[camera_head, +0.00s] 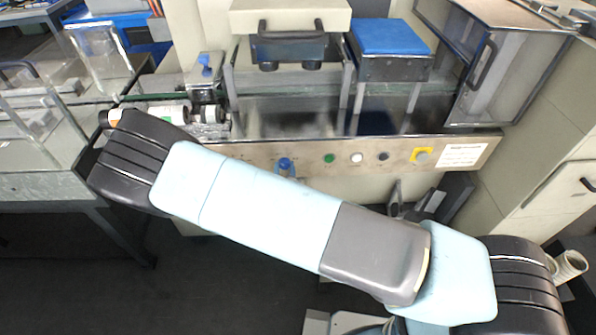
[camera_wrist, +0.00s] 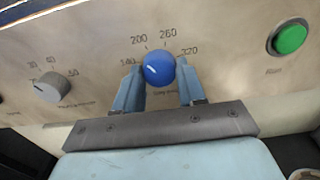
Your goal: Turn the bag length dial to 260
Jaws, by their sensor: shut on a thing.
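The bag length dial (camera_wrist: 159,68) is a round blue knob on the metal panel, with the marks 140, 200, 260 and 320 around its upper side. My gripper (camera_wrist: 158,75) has one light-blue finger on each side of the knob and is shut on it. A short pale streak shows on the left part of the knob's face; I cannot tell whether it is the pointer or a glint, so the setting is unclear. In the head view the blue dial (camera_head: 285,163) shows just above my arm, which hides most of the gripper.
A grey knob (camera_wrist: 52,87) with a smaller scale is left of the dial. A green button (camera_wrist: 290,38) is to its right. Further right along the panel are a white button (camera_head: 357,158), a black one (camera_head: 383,156) and a yellow-backed button (camera_head: 421,156).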

